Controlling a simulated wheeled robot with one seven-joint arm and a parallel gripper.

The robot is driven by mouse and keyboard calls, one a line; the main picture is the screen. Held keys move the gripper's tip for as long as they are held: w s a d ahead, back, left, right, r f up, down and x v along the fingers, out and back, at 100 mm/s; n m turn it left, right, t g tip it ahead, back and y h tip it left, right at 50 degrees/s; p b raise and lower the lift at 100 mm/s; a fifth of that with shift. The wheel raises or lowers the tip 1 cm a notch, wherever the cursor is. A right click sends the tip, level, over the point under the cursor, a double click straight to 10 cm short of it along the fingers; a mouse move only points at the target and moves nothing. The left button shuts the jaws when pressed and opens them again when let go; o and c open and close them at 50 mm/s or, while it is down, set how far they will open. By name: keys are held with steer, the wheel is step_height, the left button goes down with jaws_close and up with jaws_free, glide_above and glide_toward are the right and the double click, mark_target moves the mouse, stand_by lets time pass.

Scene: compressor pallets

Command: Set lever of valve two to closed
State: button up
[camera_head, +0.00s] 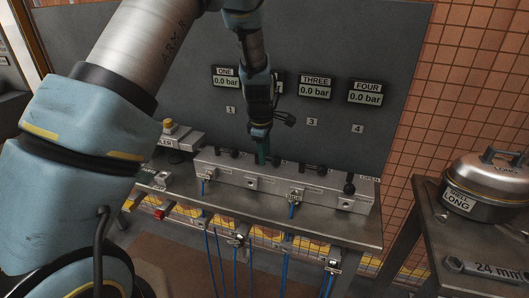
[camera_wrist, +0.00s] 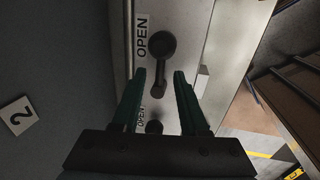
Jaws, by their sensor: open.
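In the head view my gripper (camera_head: 263,158) hangs over the grey valve block (camera_head: 228,172), at the second station. In the wrist view my gripper (camera_wrist: 159,78) is open, its two green fingers apart. A black lever (camera_wrist: 161,62) with a round knob has its narrow end between the fingertips; I cannot tell whether they touch it. An OPEN label (camera_wrist: 141,37) is beside its knob. A second black knob (camera_wrist: 154,127) shows lower, between the fingers, beside another OPEN label. The number 2 plate (camera_wrist: 18,117) is on the panel at left.
Other black levers stand along the block, including one at the right end (camera_head: 350,187). Gauges ONE (camera_head: 226,78), THREE (camera_head: 315,88) and FOUR (camera_head: 365,92) read 0.0 bar. Blue hoses (camera_head: 284,258) hang in front. A side table with a metal pot (camera_head: 488,185) is at right.

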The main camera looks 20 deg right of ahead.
jaws_close()
stand_by(1.4)
